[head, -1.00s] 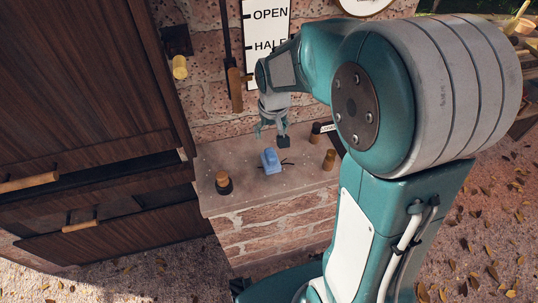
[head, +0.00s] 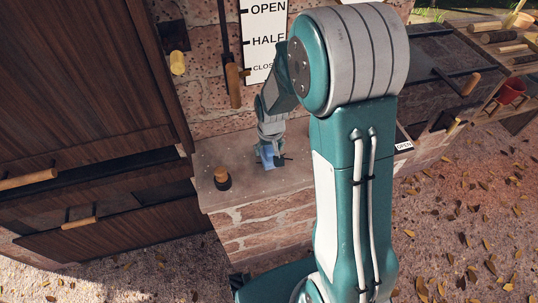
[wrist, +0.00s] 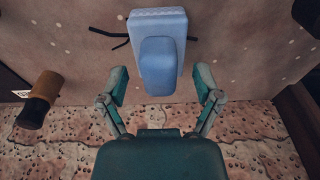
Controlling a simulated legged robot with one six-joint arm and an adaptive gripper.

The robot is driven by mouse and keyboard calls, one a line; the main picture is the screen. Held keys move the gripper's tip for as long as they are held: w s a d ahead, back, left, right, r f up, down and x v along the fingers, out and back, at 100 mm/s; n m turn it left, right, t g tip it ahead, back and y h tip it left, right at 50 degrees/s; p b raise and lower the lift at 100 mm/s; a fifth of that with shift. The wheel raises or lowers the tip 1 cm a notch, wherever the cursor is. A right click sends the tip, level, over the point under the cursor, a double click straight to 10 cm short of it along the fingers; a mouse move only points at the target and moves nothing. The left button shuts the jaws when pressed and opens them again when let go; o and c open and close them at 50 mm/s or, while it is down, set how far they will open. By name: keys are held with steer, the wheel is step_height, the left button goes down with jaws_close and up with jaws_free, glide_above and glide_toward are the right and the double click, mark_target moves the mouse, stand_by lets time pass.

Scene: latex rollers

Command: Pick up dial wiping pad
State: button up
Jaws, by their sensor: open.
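The dial wiping pad is a light blue block with a raised, rounded blue grip. In the head view the pad (head: 267,161) lies on the stone ledge, partly hidden by my gripper (head: 271,150). In the wrist view the pad (wrist: 158,50) lies flat ahead of my gripper (wrist: 161,85). The fingers are spread wide, one on each side of the grip's near end. Gaps show between both fingers and the pad, so nothing is held.
A wooden-topped dark knob (head: 222,178) stands on the ledge left of the pad. A wooden-handled lever (head: 234,85) hangs on the brick wall beside the OPEN/HALF sign (head: 265,40). A dark wood cabinet (head: 85,90) stands at left.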

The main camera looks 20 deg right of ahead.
mark_target(269, 148)
jaws_close()
stand_by(0.3)
steer(key=shift+r, duration=0.5)
step_height(269, 148, up, 3)
steer(key=shift+s+f, duration=0.15)
steer(key=s+r, duration=0.9)
steer(key=s, duration=0.4)
steer(key=shift+s+r, duration=0.15)
steer(key=shift+s, duration=0.25)
steer(key=shift+s, duration=0.1)
